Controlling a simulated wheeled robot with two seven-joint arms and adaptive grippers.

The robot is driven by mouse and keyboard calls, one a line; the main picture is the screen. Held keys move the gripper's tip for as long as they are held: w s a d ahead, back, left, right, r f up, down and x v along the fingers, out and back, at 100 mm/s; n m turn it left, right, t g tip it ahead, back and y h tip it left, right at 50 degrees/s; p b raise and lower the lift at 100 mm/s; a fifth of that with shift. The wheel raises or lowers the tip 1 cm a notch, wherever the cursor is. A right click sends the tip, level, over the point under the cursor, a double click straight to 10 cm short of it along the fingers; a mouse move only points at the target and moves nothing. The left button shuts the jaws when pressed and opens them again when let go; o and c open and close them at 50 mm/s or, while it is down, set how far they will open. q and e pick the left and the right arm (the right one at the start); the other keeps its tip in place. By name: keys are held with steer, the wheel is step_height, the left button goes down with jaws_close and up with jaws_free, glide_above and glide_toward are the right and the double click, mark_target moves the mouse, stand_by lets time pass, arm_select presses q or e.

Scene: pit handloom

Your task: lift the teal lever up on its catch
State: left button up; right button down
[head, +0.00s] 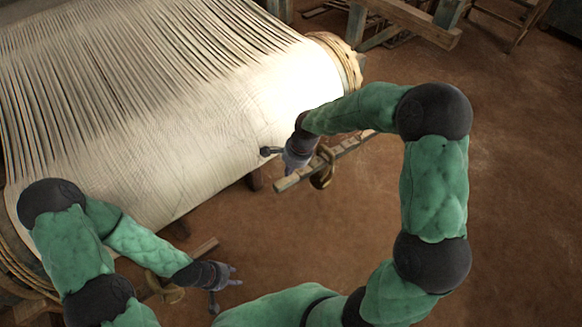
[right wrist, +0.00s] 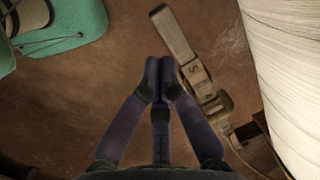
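No plainly teal lever shows in these views. A pale, worn wooden bar (head: 345,148) with a brass-coloured ring or catch (head: 323,167) juts out beside the loom's right end. The bar also shows in the right wrist view (right wrist: 174,33), to the right of the fingers. My left gripper (head: 226,285) is low at the loom's front, fingers spread and empty, beside a second wooden bar (head: 206,246).
The cloth roll (head: 240,110) with cream threads fills the upper left. Rope (head: 340,60) wraps its right end. Wooden frames (head: 410,18) stand at the back. Bare brown floor (head: 530,190) is open at the right.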

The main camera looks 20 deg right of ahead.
mark_target(282, 186)
steer(key=b+x, duration=0.3)
steer(key=x, duration=0.5)
steer(key=shift+f, duration=0.4)
